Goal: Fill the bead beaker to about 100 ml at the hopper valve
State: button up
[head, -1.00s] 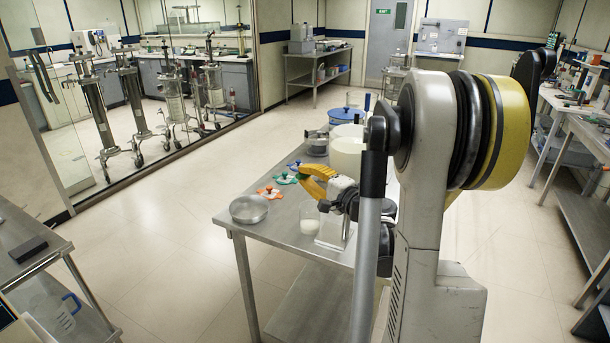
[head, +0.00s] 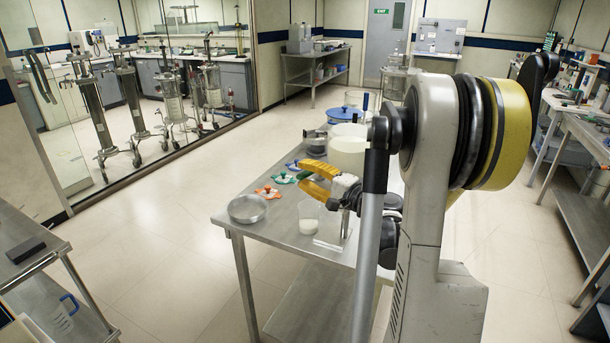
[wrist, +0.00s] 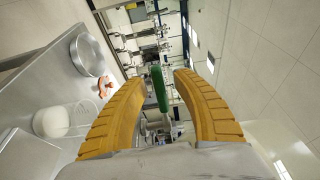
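My gripper (head: 306,177) reaches left over the steel table in the head view. In the wrist view my gripper (wrist: 160,80) has its two yellow fingers spread apart. A green handle (wrist: 159,88) stands between them with a visible gap on each side. The bead beaker (head: 309,217) is a clear cup on the table below my gripper, with white beads in its lower part. The beaker also shows at the left of the wrist view (wrist: 50,122). A wide clear vessel of white material (head: 347,152), possibly the hopper, stands behind my gripper. I cannot read the beaker's marks.
A round metal dish (head: 247,208) sits at the table's (head: 262,232) left corner. Orange (head: 268,191), green (head: 284,178) and blue (head: 293,165) knobbed pieces lie along the left edge. A blue lid (head: 342,114) is farther back. The floor left of the table is clear.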

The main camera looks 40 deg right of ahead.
jog(key=s+d, duration=0.1)
jog(key=s, duration=1.1)
